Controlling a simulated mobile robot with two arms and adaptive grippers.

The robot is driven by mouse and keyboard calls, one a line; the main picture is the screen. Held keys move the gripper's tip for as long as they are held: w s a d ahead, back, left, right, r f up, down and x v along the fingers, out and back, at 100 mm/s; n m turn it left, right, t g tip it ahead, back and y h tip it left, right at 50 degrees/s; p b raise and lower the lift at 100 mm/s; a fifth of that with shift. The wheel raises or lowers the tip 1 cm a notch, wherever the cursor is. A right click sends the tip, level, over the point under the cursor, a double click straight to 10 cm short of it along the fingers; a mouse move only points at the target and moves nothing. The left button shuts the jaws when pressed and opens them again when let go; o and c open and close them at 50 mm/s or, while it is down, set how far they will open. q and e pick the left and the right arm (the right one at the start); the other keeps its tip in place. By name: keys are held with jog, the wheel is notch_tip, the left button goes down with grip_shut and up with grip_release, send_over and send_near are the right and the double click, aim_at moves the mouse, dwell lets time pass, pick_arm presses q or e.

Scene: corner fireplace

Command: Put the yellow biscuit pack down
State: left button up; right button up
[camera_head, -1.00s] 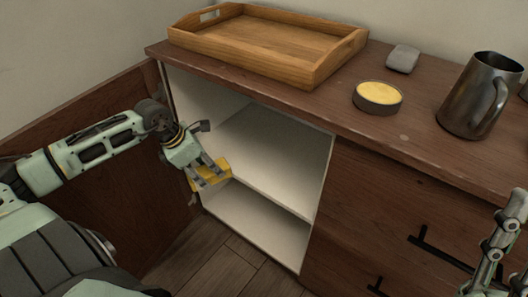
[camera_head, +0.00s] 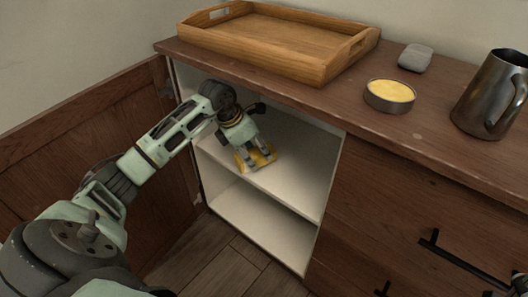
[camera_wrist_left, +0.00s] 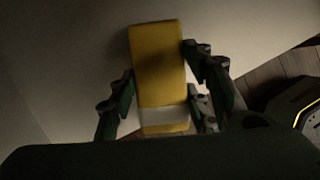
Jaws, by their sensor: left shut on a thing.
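The yellow biscuit pack (camera_head: 262,160) is between the fingers of my left gripper (camera_head: 255,155), which is shut on it. The gripper and pack are inside the open cupboard, at the upper white shelf (camera_head: 290,182). I cannot tell whether the pack touches the shelf. In the left wrist view the pack (camera_wrist_left: 158,65) is a yellow block with a white band near its lower end, with my left gripper's fingers (camera_wrist_left: 160,95) on both sides. At the right edge of the head view, a small piece of my right gripper (camera_head: 520,284) shows; its jaws cannot be made out.
On the cabinet top (camera_head: 430,135) stand a wooden tray (camera_head: 270,40), a round tin with yellow contents (camera_head: 389,95), a grey block (camera_head: 415,57) and a dark metal jug (camera_head: 490,95). The open cupboard door (camera_head: 90,140) is at left. The lower compartment (camera_head: 265,230) looks empty.

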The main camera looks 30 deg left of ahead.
pick_arm(q)
jog(key=w, duration=0.1)
jog(key=w+d, duration=0.1)
jog(key=w+b, duration=0.1)
jog(key=shift+w+d+f, duration=0.2)
jog(key=shift+d+f, duration=0.1)
jog(key=shift+d, duration=0.1)
jog(key=shift+s+f+b, duration=0.1)
jog(key=shift+f+b, duration=0.4)
jog(key=shift+b, duration=0.05)
jog(key=shift+a, duration=0.15)
jog(key=shift+s, duration=0.1)
jog(key=o, duration=1.3)
jog(key=shift+c, duration=0.2)
